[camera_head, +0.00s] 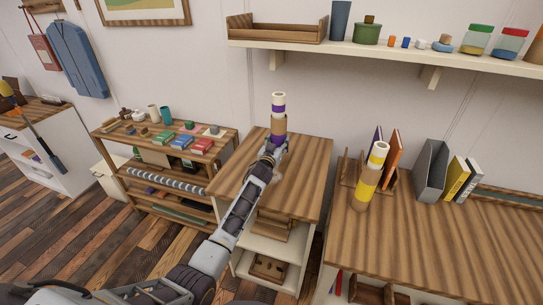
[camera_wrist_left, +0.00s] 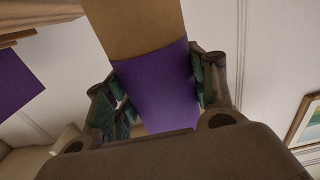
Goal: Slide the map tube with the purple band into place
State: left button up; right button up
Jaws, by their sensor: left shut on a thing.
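The map tube with the purple band (camera_head: 278,108) is brown with a white top end and looks roughly upright over the middle wooden cabinet. My left gripper (camera_head: 273,145) is shut around its lower part. In the left wrist view, the gripper's fingers (camera_wrist_left: 158,80) press on both sides of a purple section of the tube (camera_wrist_left: 155,95), with plain brown tube beyond. The tube's lower end is hidden by my gripper, so I cannot tell whether it touches the cabinet top. My right gripper is not in view.
The middle cabinet top (camera_head: 305,165) is mostly clear around my arm. A shelf (camera_head: 400,55) with jars and a wooden tray (camera_head: 277,30) hangs above.

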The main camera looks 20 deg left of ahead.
pick_arm(q)
jog(key=shift+w+d, duration=0.1)
jog(key=shift+w, duration=0.75)
jog(key=o, duration=1.4)
jog(key=shift+o, duration=0.2)
jog(key=shift+s, duration=0.1)
jog(key=shift+s+r+p, duration=0.1)
jog(key=shift+s+p, duration=0.95)
jog(key=s+p, duration=0.3)
jog(key=s, duration=0.1)
jog(key=shift+s, duration=0.4)
